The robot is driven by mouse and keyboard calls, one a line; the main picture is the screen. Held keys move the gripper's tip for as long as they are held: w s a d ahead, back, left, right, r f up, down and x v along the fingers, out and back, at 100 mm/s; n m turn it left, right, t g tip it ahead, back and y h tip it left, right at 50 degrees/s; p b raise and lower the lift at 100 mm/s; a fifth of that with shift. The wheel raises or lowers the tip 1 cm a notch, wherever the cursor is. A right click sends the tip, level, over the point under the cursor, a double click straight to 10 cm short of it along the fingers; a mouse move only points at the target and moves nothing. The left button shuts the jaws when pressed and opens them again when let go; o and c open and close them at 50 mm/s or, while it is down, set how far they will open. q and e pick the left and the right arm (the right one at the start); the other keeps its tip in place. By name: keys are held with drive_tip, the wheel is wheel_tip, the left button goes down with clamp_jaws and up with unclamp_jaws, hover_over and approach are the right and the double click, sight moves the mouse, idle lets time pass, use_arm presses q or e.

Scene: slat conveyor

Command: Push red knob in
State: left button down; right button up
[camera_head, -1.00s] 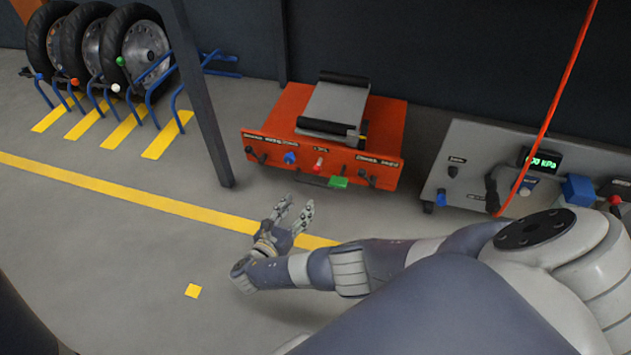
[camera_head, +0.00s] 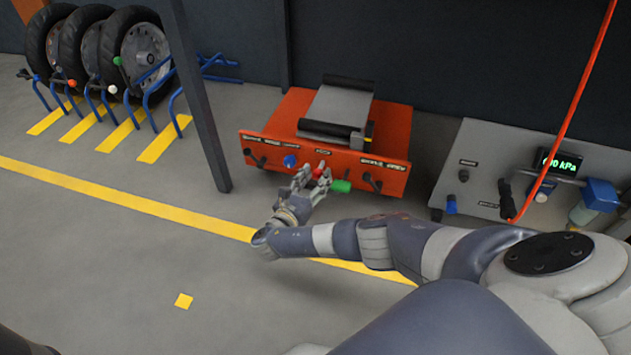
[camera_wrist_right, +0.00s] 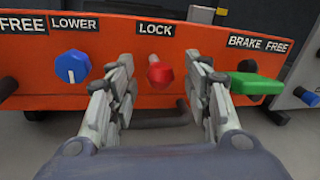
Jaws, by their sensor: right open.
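The red knob (camera_wrist_right: 159,73) sits on the front of the orange conveyor unit (camera_wrist_right: 100,24), under the LOCK label. In the right wrist view it shows between and just beyond my right gripper's fingers (camera_wrist_right: 160,88), which are open on either side of it. I cannot tell whether a finger touches it. In the head view my right gripper (camera_head: 312,177) is in front of the unit, and the red knob (camera_head: 321,172) shows near its fingertips. My left gripper is not in view.
A blue knob (camera_wrist_right: 72,67) is left of the red one, under LOWER. A green handle (camera_wrist_right: 257,85) is to the right, under BRAKE FREE. A grey panel (camera_head: 475,150) with a pressure display stands further right. Wheels (camera_head: 135,50) stand in a rack at the back left.

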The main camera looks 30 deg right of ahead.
drive_tip(key=shift+w+d, duration=0.1)
drive_tip(key=shift+d, duration=0.1)
drive_tip(key=shift+c, duration=0.3)
clamp_jaws()
drive_tip(key=shift+x, duration=1.15)
drive_tip(key=shift+o, duration=0.3)
unclamp_jaws()
drive_tip(key=shift+w, duration=0.25)
drive_tip(key=shift+a, duration=0.15)
